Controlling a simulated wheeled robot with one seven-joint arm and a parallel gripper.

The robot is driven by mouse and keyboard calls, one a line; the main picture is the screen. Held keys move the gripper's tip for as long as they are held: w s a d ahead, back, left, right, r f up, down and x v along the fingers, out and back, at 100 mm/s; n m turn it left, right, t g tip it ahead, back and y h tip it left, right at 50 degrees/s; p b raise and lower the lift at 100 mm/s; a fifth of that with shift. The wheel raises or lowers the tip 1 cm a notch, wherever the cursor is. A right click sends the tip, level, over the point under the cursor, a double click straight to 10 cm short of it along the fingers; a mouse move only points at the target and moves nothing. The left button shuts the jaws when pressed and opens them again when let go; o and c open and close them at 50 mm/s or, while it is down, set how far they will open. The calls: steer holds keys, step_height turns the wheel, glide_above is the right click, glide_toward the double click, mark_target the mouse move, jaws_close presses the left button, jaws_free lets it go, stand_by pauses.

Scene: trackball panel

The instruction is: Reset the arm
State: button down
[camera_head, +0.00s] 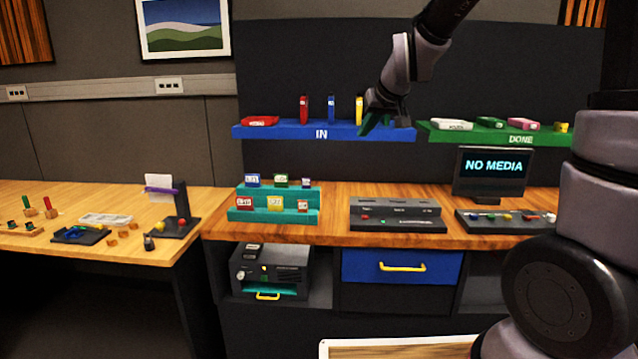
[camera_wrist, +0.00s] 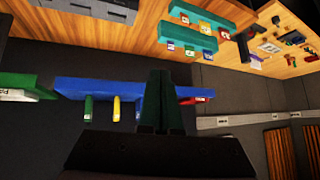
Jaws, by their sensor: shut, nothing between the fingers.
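My gripper (camera_head: 376,122) hangs in front of the right half of the blue IN shelf in the head view, below my raised arm. Its dark green fingers are together with nothing between them. In the wrist view, which looks upside down, the gripper fingers (camera_wrist: 162,100) point towards the blue shelf (camera_wrist: 75,88) and overlap it in the picture. I cannot tell how far the fingers are from the shelf. The yellow upright item (camera_head: 359,109) stands just left of my wrist in the head view.
The blue IN shelf (camera_head: 270,132) also holds red and blue items. The green DONE shelf (camera_head: 480,137) is to its right. Below are teal racks (camera_head: 271,217), a grey panel (camera_head: 396,226), a NO MEDIA monitor (camera_head: 493,175) and a blue drawer (camera_head: 360,266). A side table (camera_head: 70,236) is at left.

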steer(key=s+d+r+m, duration=0.2)
steer(key=s+d, duration=0.2)
steer(key=s, duration=0.4)
steer(key=s+d+r+m, duration=0.2)
steer(key=s+d, duration=0.2)
steer(key=s, duration=0.4)
steer(key=s+d+r+m+g+h, duration=0.1)
steer(key=s+d+r+m, duration=0.1)
steer(key=s+d, duration=0.3)
steer(key=s, duration=0.3)
steer(key=shift+s+r+m, duration=0.2)
steer(key=shift+s+m, duration=0.15)
steer(key=shift+m, duration=0.05)
